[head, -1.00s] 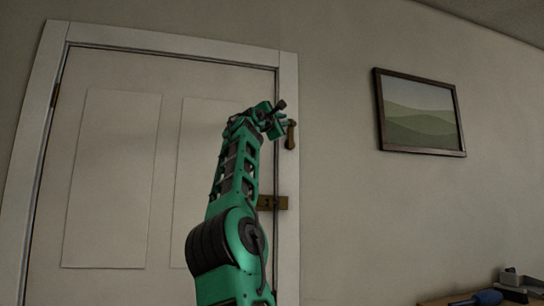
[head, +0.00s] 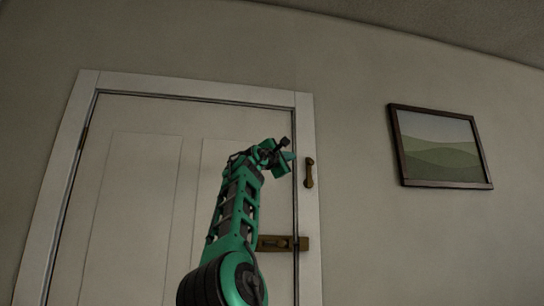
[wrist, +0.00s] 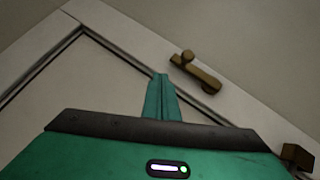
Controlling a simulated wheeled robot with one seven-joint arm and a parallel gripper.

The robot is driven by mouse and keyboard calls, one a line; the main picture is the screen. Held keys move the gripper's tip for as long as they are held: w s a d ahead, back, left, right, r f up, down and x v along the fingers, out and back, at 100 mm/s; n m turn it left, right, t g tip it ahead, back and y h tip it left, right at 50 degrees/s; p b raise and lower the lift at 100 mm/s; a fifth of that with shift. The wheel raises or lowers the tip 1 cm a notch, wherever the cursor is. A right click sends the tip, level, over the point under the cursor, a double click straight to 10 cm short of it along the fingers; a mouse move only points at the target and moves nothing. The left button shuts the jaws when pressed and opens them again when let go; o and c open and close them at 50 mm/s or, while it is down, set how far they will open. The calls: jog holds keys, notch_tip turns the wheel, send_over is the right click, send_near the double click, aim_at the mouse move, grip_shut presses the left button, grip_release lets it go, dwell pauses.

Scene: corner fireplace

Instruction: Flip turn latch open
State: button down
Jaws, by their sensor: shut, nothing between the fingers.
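The turn latch (head: 309,173) is a small brass piece on the right side of the white door frame. It stands upright, in line with the frame and clear of the door panel. In the wrist view the turn latch (wrist: 203,77) runs along the frame, with a raised round end at its upper left. My green gripper (head: 290,157) is shut and empty, just left of the latch's upper part, with a small gap between them. In the wrist view my gripper's fingertips (wrist: 161,78) lie together left of the latch, not visibly touching it.
A brass bolt or latch plate (head: 271,243) crosses the door edge below, partly behind my arm. The white panelled door (head: 140,200) sits flush in its frame. A framed landscape picture (head: 440,148) hangs on the wall at right. The wall between is bare.

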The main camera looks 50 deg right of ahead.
jog(key=a, duration=0.7)
jog(key=shift+s+a, duration=0.35)
jog(key=shift+a, duration=0.05)
dwell(0.6)
